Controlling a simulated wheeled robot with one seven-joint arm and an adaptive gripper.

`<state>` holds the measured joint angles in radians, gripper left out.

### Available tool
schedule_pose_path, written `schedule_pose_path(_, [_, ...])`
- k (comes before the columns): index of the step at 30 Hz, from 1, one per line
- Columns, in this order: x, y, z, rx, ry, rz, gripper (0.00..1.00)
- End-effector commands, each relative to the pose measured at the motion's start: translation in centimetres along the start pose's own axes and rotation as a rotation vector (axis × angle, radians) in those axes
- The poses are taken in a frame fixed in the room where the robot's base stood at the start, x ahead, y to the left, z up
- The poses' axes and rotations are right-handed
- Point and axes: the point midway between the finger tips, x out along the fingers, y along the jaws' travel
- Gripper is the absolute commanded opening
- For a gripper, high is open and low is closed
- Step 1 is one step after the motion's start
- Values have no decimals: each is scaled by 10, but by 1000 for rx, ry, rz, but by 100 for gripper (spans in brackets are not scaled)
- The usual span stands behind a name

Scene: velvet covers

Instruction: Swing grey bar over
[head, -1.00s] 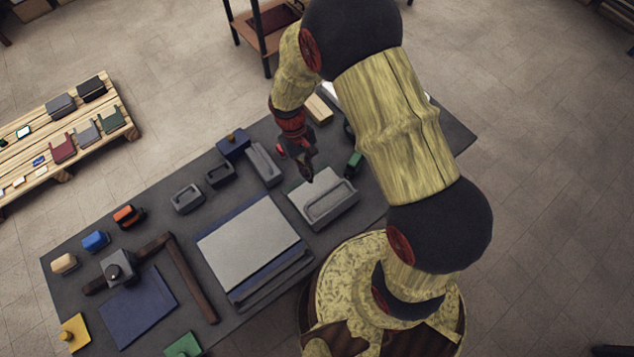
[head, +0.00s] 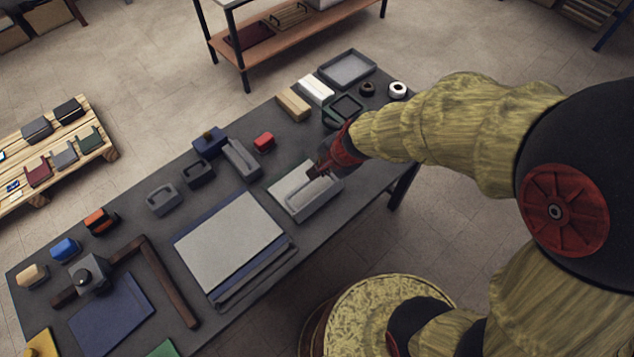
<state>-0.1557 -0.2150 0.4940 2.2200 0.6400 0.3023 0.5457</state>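A low box-like fixture with a pale top (head: 288,188) stands near the table's front edge, right of the large pale board. A grey bar (head: 318,199), looking like a long loop, lies along the fixture's front side. My gripper (head: 317,171), dark red, reaches in from the right. Its tips are over or beside the fixture's back right part, close to the bar's right end. I cannot tell whether they touch the bar. The fingers are too small and dark to show whether they are open or shut.
A large pale board (head: 230,240) on a blue sheet lies left of the fixture. Grey blocks (head: 241,159), a red block (head: 264,141) and a dark blue block (head: 209,143) stand behind. A grey tray (head: 347,68) and two rolls (head: 398,89) are at the back right.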

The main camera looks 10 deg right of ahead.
Motion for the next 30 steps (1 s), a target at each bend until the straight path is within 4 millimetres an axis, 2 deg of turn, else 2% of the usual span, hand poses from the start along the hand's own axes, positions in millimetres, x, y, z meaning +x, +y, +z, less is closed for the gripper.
schedule_pose_path(5, [15,1,0,9,-2,2,0])
schedule_pose_path(21, [116,3,1,6,-2,3,0])
schedule_pose_path(25, [131,3,0,6,-1,4,0])
schedule_pose_path(30, [139,1,0,5,-1,2,0])
